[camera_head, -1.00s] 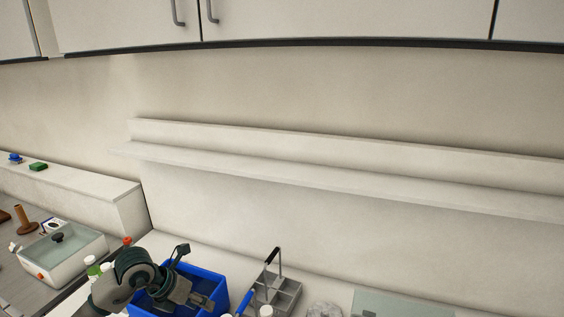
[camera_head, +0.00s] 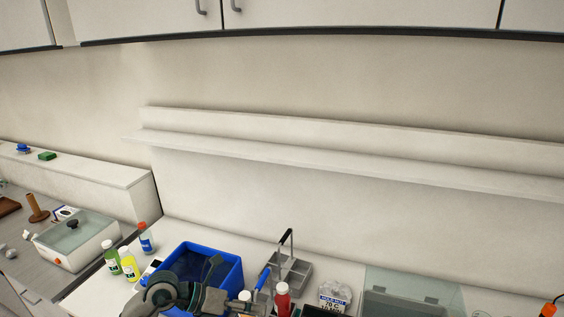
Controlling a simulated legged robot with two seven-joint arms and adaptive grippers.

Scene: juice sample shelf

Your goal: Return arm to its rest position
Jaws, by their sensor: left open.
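My left arm comes in at the bottom, and its dark grey gripper (camera_head: 218,285) is open and empty. It is in front of the blue bin (camera_head: 238,269) and covers the bin's near part. Where I see inside the bin, nothing lies there. My right gripper is out of view. The long white wall shelf (camera_head: 340,152) above the bench is empty.
Left of the bin stand several bottles, one green-white (camera_head: 110,260), one yellow (camera_head: 130,268), one orange-capped (camera_head: 146,240). A grey caddy (camera_head: 304,268) with a handle, a red bottle (camera_head: 282,298) and a clear-lidded box (camera_head: 425,290) stand to the right. White cupboards (camera_head: 350,12) hang above.

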